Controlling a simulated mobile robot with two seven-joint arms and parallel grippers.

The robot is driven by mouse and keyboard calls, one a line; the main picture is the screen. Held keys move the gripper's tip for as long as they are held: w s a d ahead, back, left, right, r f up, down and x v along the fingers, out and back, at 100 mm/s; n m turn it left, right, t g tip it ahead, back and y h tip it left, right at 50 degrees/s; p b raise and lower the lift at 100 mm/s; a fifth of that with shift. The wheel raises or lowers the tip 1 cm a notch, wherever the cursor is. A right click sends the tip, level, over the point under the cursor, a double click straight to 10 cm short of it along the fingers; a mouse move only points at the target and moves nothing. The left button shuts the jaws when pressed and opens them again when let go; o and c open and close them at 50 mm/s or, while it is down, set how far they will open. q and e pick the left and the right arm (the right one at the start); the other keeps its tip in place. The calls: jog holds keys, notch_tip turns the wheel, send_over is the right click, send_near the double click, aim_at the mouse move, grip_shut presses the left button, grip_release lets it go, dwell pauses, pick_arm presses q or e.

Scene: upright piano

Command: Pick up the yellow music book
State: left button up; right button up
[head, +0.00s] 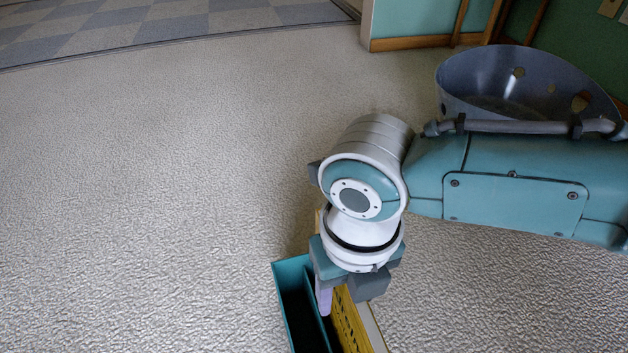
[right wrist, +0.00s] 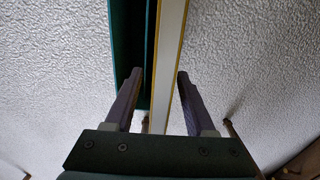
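The yellow music book (head: 350,322) stands on edge in or against a narrow teal holder (head: 290,290) at the bottom of the head view. Its pale page edge with thin yellow borders (right wrist: 168,45) runs between my right fingers in the right wrist view. My right gripper (head: 340,297) points down over the near part of the book. It is open, one finger on each side of the book (right wrist: 160,75), with a gap visible on at least the left side. In the head view the gripper hides part of the book. My left gripper is out of view.
Pale textured carpet (head: 150,200) lies clear around the holder. A grey round bin-like container (head: 480,75) stands behind my right arm. A teal wall with a wooden baseboard (head: 410,44) and a checkered floor area (head: 150,25) are at the back.

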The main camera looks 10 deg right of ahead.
grip_shut()
dwell(1.3)
